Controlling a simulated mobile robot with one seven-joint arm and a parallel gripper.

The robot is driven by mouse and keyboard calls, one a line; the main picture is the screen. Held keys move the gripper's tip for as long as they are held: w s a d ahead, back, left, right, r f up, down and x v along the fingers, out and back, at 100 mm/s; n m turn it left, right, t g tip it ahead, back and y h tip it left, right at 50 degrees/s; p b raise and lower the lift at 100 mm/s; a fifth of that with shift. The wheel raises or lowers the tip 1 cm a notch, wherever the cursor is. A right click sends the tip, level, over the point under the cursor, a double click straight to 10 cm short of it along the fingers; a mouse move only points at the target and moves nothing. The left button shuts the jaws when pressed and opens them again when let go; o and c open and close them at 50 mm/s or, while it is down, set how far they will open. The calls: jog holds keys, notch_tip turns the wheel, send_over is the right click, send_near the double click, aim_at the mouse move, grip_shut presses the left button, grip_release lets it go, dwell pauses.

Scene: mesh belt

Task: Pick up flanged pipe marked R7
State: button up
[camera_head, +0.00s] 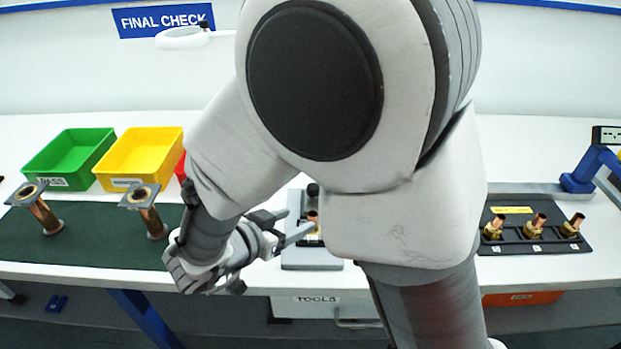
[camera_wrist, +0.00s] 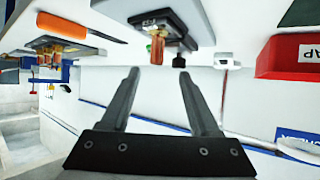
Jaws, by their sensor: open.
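Two flanged pipes stand on the dark green mat (camera_head: 90,248) in the head view, each copper with a square grey top flange and a round base. One pipe (camera_head: 46,216) is at the far left; the other pipe (camera_head: 151,220) is nearer my arm. I cannot read an R7 mark on either. My gripper (camera_head: 299,222) is to the right of both pipes and apart from them, pointing right toward a grey fixture (camera_head: 300,259). In the wrist view my gripper (camera_wrist: 158,75) is open, with nothing between its fingers. Neither standing pipe shows clearly there.
A green bin (camera_head: 68,155) and yellow bin (camera_head: 138,155) stand behind the mat; a red bin (camera_wrist: 290,58) is partly hidden by my arm in the head view. A black tray (camera_head: 540,246) with brass-and-copper fittings is at right. The grey fixture holds a copper piece (camera_wrist: 157,47).

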aim_at(310, 219)
jog(key=shift+x, duration=1.05)
jog(key=b+x, duration=0.1)
jog(key=x, duration=0.3)
jog(key=shift+d+f, duration=0.35)
jog(key=shift+w+d+f, duration=0.1)
jog(key=shift+w+d, duration=0.05)
jog(key=shift+w, duration=0.2)
grip_shut()
